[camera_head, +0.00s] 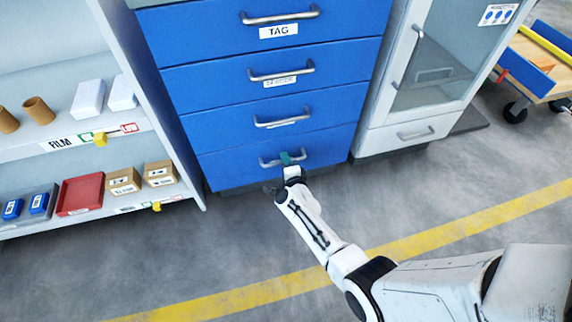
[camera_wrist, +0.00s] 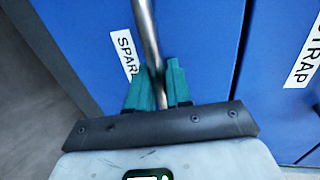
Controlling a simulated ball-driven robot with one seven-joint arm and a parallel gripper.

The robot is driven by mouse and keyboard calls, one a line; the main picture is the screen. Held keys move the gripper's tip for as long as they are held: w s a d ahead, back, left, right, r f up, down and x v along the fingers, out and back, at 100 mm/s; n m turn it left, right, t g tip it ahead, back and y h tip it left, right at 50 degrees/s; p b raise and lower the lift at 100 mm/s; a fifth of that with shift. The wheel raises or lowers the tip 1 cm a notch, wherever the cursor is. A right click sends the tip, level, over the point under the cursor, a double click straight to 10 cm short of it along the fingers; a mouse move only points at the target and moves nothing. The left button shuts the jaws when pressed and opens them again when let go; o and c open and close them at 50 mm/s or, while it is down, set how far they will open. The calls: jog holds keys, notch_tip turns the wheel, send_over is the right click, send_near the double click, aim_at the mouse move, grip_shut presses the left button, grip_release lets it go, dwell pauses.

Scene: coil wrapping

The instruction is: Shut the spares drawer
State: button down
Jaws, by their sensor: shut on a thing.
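The spares drawer (camera_head: 235,172) is the bottom drawer of the blue cabinet, with a silver bar handle (camera_head: 270,162). Its front looks about flush with the drawers above; I cannot tell whether a small gap is left. My gripper (camera_head: 287,158) is at this handle. In the wrist view my gripper (camera_wrist: 159,82) has its green fingers on both sides of the handle (camera_wrist: 146,35), shut on it. A partly hidden label reading "SPAR" (camera_wrist: 127,55) is beside the handle. The fingers and handle hide part of the drawer front.
Above are the strap drawer (camera_wrist: 280,110) and further blue drawers, one labelled TAG (camera_head: 279,31). A shelf (camera_head: 60,140) with boxes stands left, a grey cabinet (camera_head: 425,90) right. A wheeled cart (camera_head: 540,60) is at far right. The floor in front is clear, with a yellow line (camera_head: 440,232).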

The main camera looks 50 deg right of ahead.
jog(key=c, duration=1.2)
grip_release()
jog(key=shift+w+d, duration=0.1)
jog(key=shift+w, duration=0.05)
jog(key=shift+c, duration=0.2)
jog(key=shift+r, duration=0.1)
jog(key=p+v, duration=0.6)
jog(key=v, duration=0.5)
jog(key=shift+f, duration=0.25)
